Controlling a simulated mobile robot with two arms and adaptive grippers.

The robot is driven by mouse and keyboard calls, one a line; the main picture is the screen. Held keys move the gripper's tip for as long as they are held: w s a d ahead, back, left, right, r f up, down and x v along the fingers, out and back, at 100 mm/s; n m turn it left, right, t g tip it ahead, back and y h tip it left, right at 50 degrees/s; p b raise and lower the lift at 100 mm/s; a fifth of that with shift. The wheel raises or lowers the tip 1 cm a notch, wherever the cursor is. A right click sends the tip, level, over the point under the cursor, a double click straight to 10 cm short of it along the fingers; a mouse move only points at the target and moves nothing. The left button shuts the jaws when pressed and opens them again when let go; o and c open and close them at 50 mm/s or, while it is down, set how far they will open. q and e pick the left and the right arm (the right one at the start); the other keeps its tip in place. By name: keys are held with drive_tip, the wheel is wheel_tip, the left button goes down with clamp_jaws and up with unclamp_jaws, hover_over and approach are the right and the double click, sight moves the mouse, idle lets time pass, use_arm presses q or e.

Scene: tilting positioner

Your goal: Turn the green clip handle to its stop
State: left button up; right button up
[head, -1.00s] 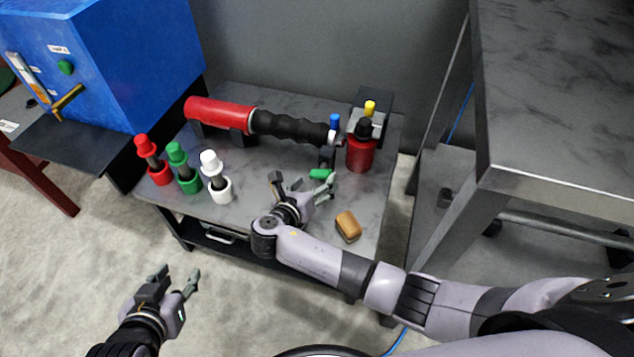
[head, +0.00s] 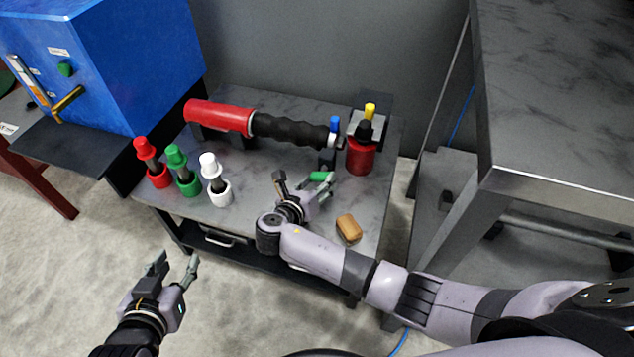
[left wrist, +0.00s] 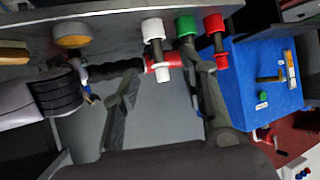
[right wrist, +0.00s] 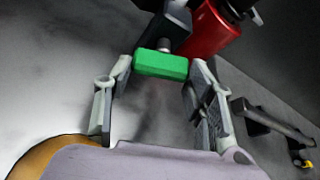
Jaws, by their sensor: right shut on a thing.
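The green clip handle (head: 321,176) is a short green bar beside a dark upright post, near the front of the red pot on the grey table. In the right wrist view the green handle (right wrist: 160,65) lies across between my right gripper's fingertips. My right gripper (head: 306,187) reaches over the table and is shut on the handle. The handle's mount is partly hidden behind the handle and fingers. My left gripper (head: 175,263) is open and empty, in front of the table over the floor.
A red cylinder with a ribbed black grip (head: 220,115) lies across the table's back. Red, green and white capped posts (head: 215,185) stand at its left. A tan block (head: 348,228) lies close to my right wrist. A blue box (head: 150,60) is at the left, a taller table (head: 560,90) at the right.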

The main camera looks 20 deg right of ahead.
drive_tip(key=c, duration=0.5)
drive_tip(key=shift+r+m+y+p, duration=0.25)
drive_tip(key=shift+m+p, duration=0.25)
drive_tip(key=shift+p, duration=0.75)
drive_tip(key=shift+d+m+t+y+p, duration=0.1)
drive_tip(key=shift+m+t+y+p, duration=0.45)
drive_tip(key=shift+p, duration=0.7)
use_arm(q)
drive_tip(key=s+a+f+g+y, duration=0.1)
drive_tip(key=s+a+f+g, duration=0.1)
drive_tip(key=s+g, duration=0.2)
drive_tip(key=s+a+f+g+y, duration=0.1)
drive_tip(key=s+a+f+g, duration=0.1)
drive_tip(key=s, duration=0.7)
drive_tip(key=shift+a+f+g, duration=0.2)
drive_tip(key=shift+f+g, duration=0.25)
drive_tip(key=shift+g, duration=0.45)
use_arm(e)
drive_tip(key=shift+f+m, duration=0.2)
drive_tip(key=shift+m, duration=0.15)
drive_tip(key=o, duration=1.2)
use_arm(q)
drive_tip(key=shift+w, duration=0.1)
use_arm(e)
drive_tip(key=shift+s, duration=0.1)
